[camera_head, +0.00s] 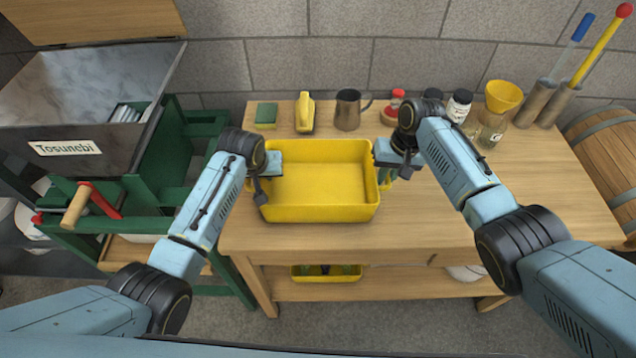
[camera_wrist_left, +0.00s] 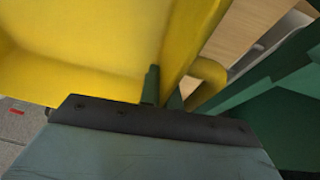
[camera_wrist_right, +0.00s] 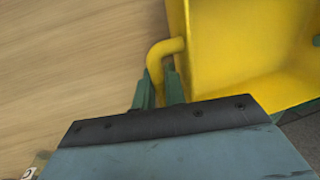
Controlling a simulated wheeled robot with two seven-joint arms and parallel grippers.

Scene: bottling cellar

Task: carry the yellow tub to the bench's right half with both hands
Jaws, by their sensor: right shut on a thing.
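The yellow tub (camera_head: 318,213) is empty and upright on the left half of the wooden bench. It has a loop handle at each end. My right gripper (camera_head: 385,177) is shut on the handle at the tub's right end; in the right wrist view the handle (camera_wrist_right: 166,46) passes between the green fingers. My left gripper (camera_head: 262,186) is at the tub's left end. In the left wrist view its fingers (camera_wrist_left: 163,92) are at the tub's end wall, beside the left handle (camera_wrist_left: 211,73); their hold is not clear.
The bench's right half (camera_head: 530,185) is bare in front. A green cart (camera_head: 160,165) stands left and a barrel (camera_head: 607,150) right.

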